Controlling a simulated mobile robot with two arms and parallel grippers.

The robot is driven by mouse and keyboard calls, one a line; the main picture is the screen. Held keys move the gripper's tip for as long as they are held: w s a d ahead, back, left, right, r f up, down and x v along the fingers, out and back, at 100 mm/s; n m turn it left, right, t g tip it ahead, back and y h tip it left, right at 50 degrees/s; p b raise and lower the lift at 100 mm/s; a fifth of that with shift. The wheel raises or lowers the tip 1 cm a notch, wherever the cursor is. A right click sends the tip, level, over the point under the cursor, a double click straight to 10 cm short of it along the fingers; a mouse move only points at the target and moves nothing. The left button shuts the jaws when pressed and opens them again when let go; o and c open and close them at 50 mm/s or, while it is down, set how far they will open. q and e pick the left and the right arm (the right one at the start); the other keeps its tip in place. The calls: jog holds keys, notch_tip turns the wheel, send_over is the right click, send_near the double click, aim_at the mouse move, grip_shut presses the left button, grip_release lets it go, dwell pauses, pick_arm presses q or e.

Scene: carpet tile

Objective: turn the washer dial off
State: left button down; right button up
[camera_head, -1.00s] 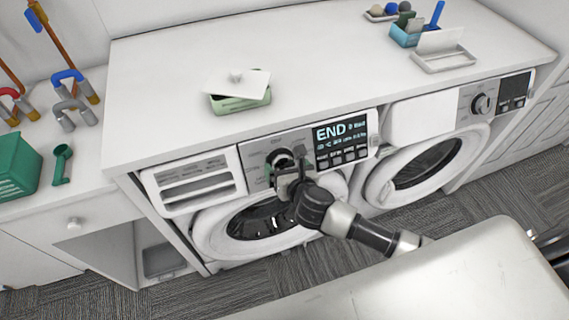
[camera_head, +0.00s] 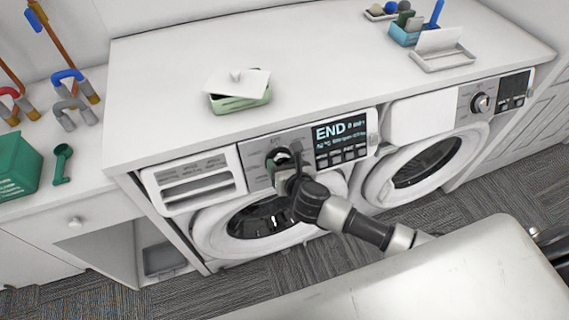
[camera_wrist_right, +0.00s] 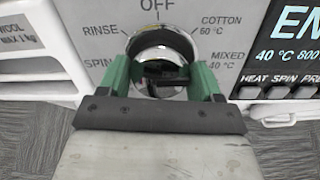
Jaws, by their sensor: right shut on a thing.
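The washer (camera_head: 205,235) on the left has a control panel with a round chrome dial (camera_wrist_right: 163,48) and a display (camera_head: 338,131) reading END. My right gripper (camera_head: 283,162) is at this dial, its two green fingers on either side of it and shut on it. In the right wrist view the label OFF stands above the dial, RINSE and SPIN to its left, COTTON and MIXED to its right. The fingers hide part of the dial, and I cannot tell exactly where it points. My left gripper is not in view.
A second machine (camera_head: 425,165) with its own dial (camera_head: 481,103) stands to the right. On the white countertop (camera_head: 320,60) are a green dish with a white lid (camera_head: 240,98) and a blue holder (camera_head: 406,34). A white surface (camera_head: 430,285) lies in the foreground.

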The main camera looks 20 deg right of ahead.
jog(key=shift+r+n+p, duration=0.15)
jog(key=shift+n+p, duration=0.15)
jog(key=shift+p, duration=0.2)
jog(key=n+p, duration=0.4)
jog(key=p, duration=0.1)
jog(key=n+p, duration=0.4)
jog(key=p, duration=0.1)
jog(key=shift+a+r+n+g+y, duration=0.1)
jog(key=shift+a+n+g+y, duration=0.05)
jog(key=shift+n+g+y, duration=0.15)
jog(key=n+p, duration=0.1)
jog(key=n, duration=0.1)
jog(key=shift+n, duration=0.4)
jog(key=n, duration=0.4)
jog(key=n+g, duration=0.1)
jog(key=shift+f+n, duration=0.3)
jog(key=shift+n, duration=0.1)
jog(key=o, duration=0.9)
jog(key=shift+a, duration=0.1)
